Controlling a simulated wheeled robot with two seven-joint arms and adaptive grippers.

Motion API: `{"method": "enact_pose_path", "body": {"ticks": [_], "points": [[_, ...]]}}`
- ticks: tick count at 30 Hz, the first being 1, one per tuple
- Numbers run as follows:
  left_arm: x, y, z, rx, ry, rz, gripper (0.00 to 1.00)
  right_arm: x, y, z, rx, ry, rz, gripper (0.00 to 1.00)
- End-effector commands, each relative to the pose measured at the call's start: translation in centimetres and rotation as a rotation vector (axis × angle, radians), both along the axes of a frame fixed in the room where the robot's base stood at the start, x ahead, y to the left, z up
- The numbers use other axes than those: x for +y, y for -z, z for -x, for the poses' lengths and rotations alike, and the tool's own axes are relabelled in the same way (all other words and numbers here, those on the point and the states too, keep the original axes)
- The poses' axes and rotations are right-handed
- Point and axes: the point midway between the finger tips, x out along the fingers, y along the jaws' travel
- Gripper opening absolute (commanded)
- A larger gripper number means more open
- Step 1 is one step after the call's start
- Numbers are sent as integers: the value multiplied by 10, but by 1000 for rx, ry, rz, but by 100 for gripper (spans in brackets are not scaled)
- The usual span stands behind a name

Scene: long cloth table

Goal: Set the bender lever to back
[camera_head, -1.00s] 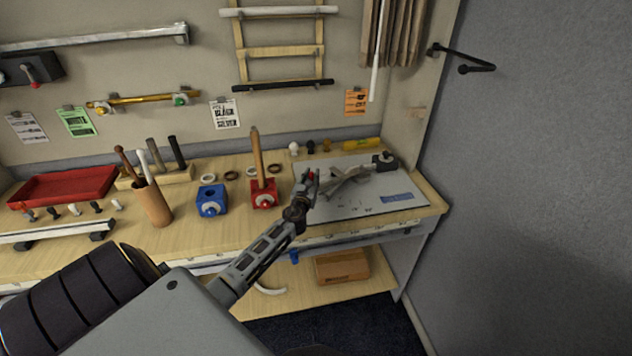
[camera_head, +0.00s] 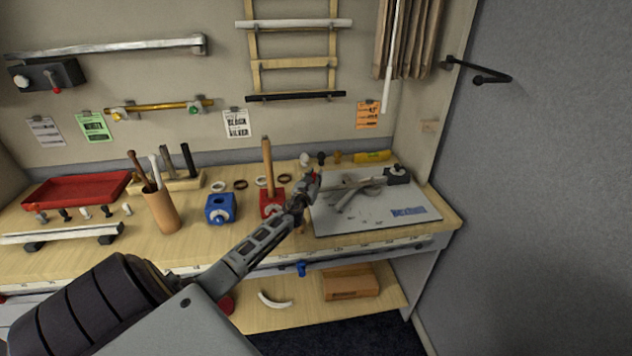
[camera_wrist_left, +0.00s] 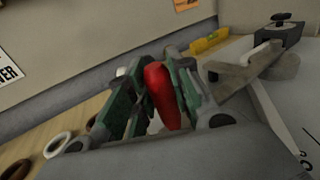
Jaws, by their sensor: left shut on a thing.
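The bender (camera_head: 352,194) stands on a grey metal plate (camera_head: 410,222) at the right end of the workbench. Its lever carries a red grip (camera_head: 313,178) at the plate's left side. My left gripper (camera_head: 308,186) reaches over the bench from the lower left and is shut on this grip. In the left wrist view the red grip (camera_wrist_left: 163,95) sits between the two green-padded fingers (camera_wrist_left: 158,100), and the bender's grey arms (camera_wrist_left: 243,72) show to its right. The fingers hide part of the lever. My right gripper is in no view.
A red block with an upright wooden rod (camera_head: 267,170) stands just left of my gripper. A blue block (camera_head: 220,208) and a cup of tools (camera_head: 161,210) stand farther left. A black block (camera_head: 397,175) is at the plate's back right. A grey wall (camera_head: 550,180) bounds the right side.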

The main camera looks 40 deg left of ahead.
Motion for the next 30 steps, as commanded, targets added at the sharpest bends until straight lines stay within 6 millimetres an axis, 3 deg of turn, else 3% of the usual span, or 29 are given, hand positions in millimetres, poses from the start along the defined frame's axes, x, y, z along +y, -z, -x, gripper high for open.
{"method": "enact_pose_path", "body": {"ticks": [11,12,17,30], "points": [[3,0,0,1,-4,0,0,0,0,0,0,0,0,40],[3,0,0,1,-4,0,23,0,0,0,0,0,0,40],[2,0,0,1,-3,0,43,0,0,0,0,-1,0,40],[1,-1,-1,0,-1,0,44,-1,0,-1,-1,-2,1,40]]}}
